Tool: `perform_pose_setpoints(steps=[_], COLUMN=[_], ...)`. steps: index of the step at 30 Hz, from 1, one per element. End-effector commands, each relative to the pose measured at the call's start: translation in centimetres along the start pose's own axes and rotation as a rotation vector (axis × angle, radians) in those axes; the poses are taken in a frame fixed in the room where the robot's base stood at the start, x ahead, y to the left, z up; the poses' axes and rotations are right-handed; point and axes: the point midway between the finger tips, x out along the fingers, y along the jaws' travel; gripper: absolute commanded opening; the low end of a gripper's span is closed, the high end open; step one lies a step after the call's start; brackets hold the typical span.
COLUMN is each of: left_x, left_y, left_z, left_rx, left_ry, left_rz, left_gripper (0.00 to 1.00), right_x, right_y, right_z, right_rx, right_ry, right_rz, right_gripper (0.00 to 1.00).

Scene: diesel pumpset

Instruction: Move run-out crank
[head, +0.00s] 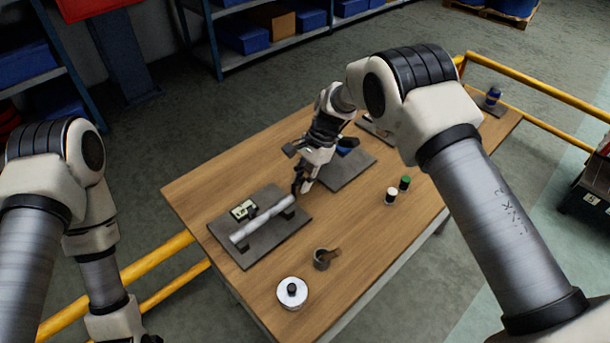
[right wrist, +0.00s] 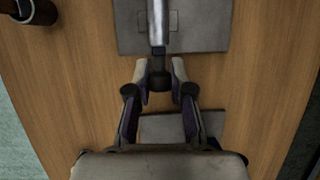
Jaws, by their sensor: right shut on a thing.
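A silver shaft (head: 262,219) lies across supports on a dark grey plate (head: 237,252) at the near left of the table. A small dark crank (right wrist: 159,70) is at the shaft's end nearest my right gripper. My right gripper (head: 300,187) is at that end, its fingers on either side of the crank and closed on it. In the right wrist view, the crank is between the fingertips (right wrist: 159,79), in line with the shaft (right wrist: 158,25). In the head view the gripper mostly hides the crank. My left arm runs out at the bottom left; its gripper is not visible.
A small gauge-like box (head: 243,209) sits beside the shaft. A second grey plate (head: 350,172) lies behind my right gripper. A dark cup (head: 321,260), a white round container (head: 291,293) and two small bottles (head: 391,196) stand on the wooden table (head: 200,186). Yellow rails (head: 540,95) run nearby.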

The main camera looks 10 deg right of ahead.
Motion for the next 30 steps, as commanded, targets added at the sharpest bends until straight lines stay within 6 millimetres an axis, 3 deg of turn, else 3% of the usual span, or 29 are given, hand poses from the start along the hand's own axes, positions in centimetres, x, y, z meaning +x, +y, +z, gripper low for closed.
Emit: perform_pose_setpoints(steps=[20,21,22,30], left_x=[-0.01,-0.01,-0.01,-0.03], left_y=[0.00,0.00,0.00,0.00], left_z=[-0.01,-0.01,-0.01,-0.02], left_rx=[0.000,0.000,0.000,0.000], left_ry=[0.000,0.000,0.000,0.000], left_rz=[0.000,0.000,0.000,0.000], left_gripper=[0.47,0.47,0.47,0.47], right_x=[0.26,0.27,0.26,0.14], right_y=[-0.17,-0.16,-0.17,-0.23], right_z=[0.04,0.04,0.04,0.02], right_rx=[0.027,0.027,0.026,0.026], right_ry=[-0.003,-0.003,-0.003,-0.002], right_rz=[0.065,0.065,0.064,0.062], right_gripper=[0.00,0.35,0.46,0.47])
